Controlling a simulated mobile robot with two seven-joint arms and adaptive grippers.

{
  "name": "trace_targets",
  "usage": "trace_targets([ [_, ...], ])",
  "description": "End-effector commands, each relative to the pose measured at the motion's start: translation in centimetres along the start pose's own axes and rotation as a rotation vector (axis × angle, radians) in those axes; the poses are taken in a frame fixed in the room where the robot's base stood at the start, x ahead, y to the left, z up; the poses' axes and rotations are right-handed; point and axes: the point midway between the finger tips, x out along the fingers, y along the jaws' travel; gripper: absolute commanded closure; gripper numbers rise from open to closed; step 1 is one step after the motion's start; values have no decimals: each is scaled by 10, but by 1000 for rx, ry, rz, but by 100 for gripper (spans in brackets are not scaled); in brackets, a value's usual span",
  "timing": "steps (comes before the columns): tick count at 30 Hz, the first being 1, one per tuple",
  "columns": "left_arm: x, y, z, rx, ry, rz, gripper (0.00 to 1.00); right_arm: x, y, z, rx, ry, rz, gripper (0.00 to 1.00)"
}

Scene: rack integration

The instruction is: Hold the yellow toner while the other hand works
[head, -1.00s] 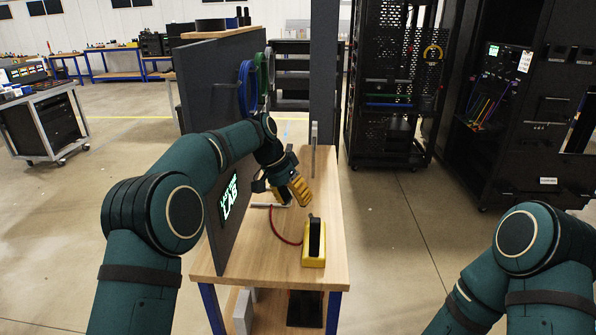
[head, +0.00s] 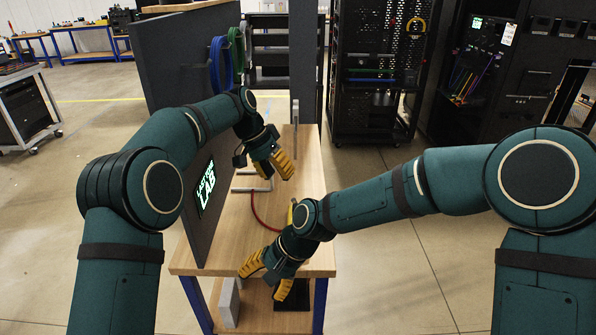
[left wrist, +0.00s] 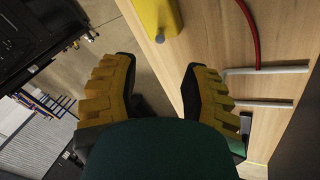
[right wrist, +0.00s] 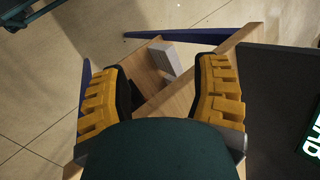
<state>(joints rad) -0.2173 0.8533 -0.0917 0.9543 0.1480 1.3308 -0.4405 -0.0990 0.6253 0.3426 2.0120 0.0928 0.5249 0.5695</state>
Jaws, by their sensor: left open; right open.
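The yellow toner (head: 291,212) stands on the wooden bench, mostly hidden behind my right arm in the head view. Its yellow body (left wrist: 160,14) shows at the top edge of the left wrist view, beyond the fingertips. A red cable (head: 259,216) curves over the bench beside it. My left gripper (head: 275,170) is open and empty above the bench, farther back than the toner. My right gripper (head: 266,279) is open and empty at the bench's front edge, pointing down, nearer to me than the toner. In the right wrist view nothing is between its fingers (right wrist: 157,80).
A dark panel (head: 170,72) with a lit LAB sign stands along the bench's left side, close to both grippers. Grey metal bars (left wrist: 262,69) lie on the bench top. A grey block (head: 229,303) stands on the lower shelf. Black racks (head: 380,75) stand behind.

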Motion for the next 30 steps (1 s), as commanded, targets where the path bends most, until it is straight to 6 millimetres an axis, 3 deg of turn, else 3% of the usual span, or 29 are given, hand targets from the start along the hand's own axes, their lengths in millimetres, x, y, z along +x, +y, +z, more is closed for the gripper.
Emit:
trace_targets([
  [1, 0, 0, 0, 0, 0, 0, 54, -16, -26, 7, -8, -18, -4, 38],
  [3, 0, 0, 0, 0, 0, 0, 54, -37, -55, 18, -13, -50, 6, 38],
  [6, 0, 0, 0, 0, 0, 0, 54, -68, -87, 28, -36, -79, 41, 38],
  [9, 0, 0, 0, 0, 0, 0, 54, -99, -104, 22, -80, -69, 109, 38],
  [12, 0, 0, 0, 0, 0, 0, 54, -126, -105, -2, -133, -24, 205, 38],
  [18, 0, 0, 0, 0, 0, 0, 54, -174, -87, -58, -212, 92, 415, 38],
  [21, 0, 0, 0, 0, 0, 0, 54, -194, -80, -74, -229, 131, 493, 38],
  [26, 0, 0, 0, 0, 0, 0, 54, -209, -73, -86, -237, 160, 558, 38],
  [30, 0, 0, 0, 0, 0, 0, 54, -204, -66, -90, -238, 162, 569, 38],
])
